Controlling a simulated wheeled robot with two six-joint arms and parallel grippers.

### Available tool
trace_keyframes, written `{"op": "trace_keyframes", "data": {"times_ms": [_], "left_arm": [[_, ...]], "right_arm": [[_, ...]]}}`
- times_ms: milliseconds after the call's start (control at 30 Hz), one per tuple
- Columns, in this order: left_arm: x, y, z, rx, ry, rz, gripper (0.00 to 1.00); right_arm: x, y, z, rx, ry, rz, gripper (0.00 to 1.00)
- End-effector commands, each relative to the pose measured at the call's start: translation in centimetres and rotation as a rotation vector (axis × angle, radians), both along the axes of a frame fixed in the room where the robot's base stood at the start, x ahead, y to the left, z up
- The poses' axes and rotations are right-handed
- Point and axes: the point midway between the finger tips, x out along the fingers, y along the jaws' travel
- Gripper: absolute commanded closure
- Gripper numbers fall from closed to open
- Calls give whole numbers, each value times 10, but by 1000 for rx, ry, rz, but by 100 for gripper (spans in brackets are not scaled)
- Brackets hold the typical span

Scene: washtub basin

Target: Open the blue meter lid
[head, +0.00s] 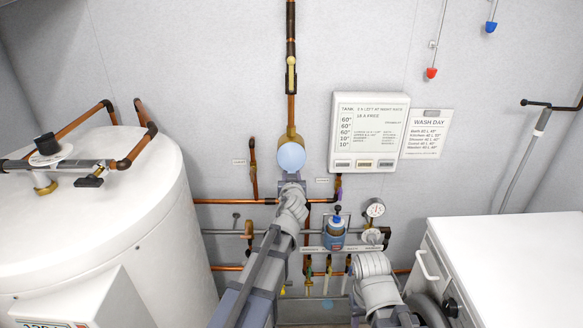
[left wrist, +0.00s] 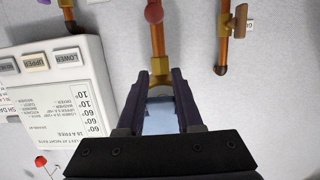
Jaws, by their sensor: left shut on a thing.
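The blue meter lid (head: 291,156) is a pale blue disc on a brass meter body (head: 291,133), set in the copper pipe on the back wall. My left gripper (head: 291,178) reaches up to the lid's lower edge. In the left wrist view, the dark fingers of the left gripper (left wrist: 160,90) are on both sides of the pale blue lid (left wrist: 160,117), shut on it. The brass meter body (left wrist: 159,70) shows just beyond the fingertips. How far the lid is tilted cannot be told.
A white control panel (head: 369,134) and a notice (head: 427,134) are right of the meter. A white tank (head: 95,210) stands at left and a white cabinet (head: 520,265) at right. Pipes, a blue bottle-shaped item (head: 336,227) and a gauge (head: 375,208) sit below the meter.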

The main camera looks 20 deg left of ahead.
Motion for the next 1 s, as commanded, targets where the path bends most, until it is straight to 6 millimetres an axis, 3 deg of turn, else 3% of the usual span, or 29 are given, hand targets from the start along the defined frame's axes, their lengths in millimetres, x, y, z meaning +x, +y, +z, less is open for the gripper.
{"op": "trace_keyframes", "data": {"times_ms": [33, 600, 1000], "left_arm": [[-8, 0, 13, -15, 37, 5, 100], [-45, -13, 49, -153, 524, -1, 100], [-60, -18, 83, -260, 890, -1, 100]], "right_arm": [[0, 0, 22, 0, 0, 0, 50], [0, 0, 154, 0, 0, 1, 50], [0, 0, 237, 2, 0, -6, 50]]}}
